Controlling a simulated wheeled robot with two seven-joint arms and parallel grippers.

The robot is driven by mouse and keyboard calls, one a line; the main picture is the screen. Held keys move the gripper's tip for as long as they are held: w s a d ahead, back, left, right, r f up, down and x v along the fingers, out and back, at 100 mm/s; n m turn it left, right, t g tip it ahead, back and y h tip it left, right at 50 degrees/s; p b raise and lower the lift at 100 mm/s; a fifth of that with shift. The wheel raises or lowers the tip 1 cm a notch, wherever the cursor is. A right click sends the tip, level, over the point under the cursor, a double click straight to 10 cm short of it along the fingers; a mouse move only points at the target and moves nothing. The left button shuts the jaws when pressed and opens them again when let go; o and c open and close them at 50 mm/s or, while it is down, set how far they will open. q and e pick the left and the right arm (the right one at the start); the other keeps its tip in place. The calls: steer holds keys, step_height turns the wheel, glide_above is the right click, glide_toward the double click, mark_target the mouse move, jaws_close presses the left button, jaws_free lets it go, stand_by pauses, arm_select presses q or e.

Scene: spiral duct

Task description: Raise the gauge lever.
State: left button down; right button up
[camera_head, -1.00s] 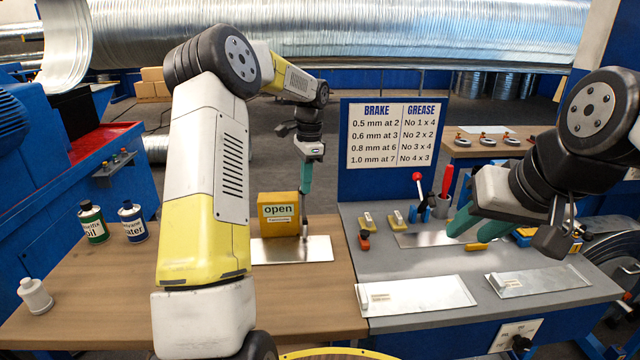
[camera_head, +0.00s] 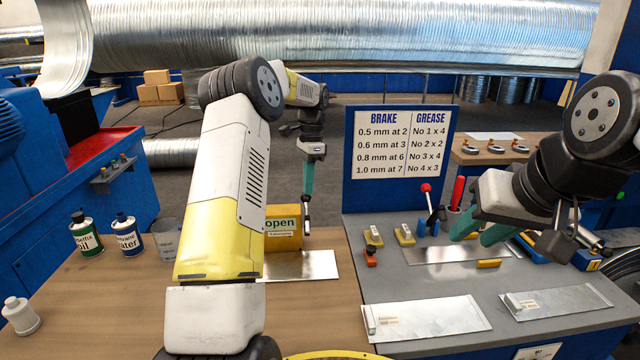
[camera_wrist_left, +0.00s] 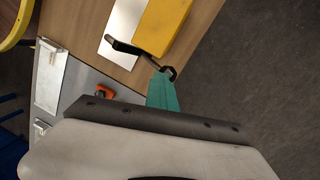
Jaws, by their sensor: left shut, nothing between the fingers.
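The gauge is a yellow box (camera_head: 283,226) labelled "open", on a thin metal sheet (camera_head: 320,265). It is partly hidden behind my left arm in the head view. A dark lever (camera_head: 306,216) stands at its right side; in the left wrist view the lever (camera_wrist_left: 135,51) runs along the yellow box (camera_wrist_left: 163,25). My left gripper (camera_head: 307,194) points down with its teal fingers shut and empty. Its tip is at the lever's end in the left wrist view; I cannot tell whether they touch. My right gripper (camera_head: 472,240) is open and empty over the grey bench.
The grey bench (camera_head: 450,265) holds metal sheets (camera_head: 427,318), yellow blocks (camera_head: 373,236) and a red-knobbed lever (camera_head: 428,200). A blue chart board (camera_head: 402,155) stands behind. Bottles (camera_head: 86,234) stand left on the wooden table (camera_head: 110,310). Front table room is free.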

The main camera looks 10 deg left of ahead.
arm_select(q)
steer(key=shift+w+a+f, duration=0.15)
steer(key=shift+a+f, duration=0.1)
steer(key=shift+f, duration=0.15)
steer(key=shift+r, duration=0.1)
arm_select(e)
steer(key=shift+w, duration=0.1)
arm_select(q)
steer(key=shift+s+d+r, duration=0.2)
steer(key=shift+r, duration=0.05)
steer(key=w+r, duration=0.4)
steer(key=r, duration=0.7)
steer(key=shift+d, duration=0.25)
arm_select(e)
steer(key=shift+s+a, duration=0.2)
steer(key=shift+a, duration=0.15)
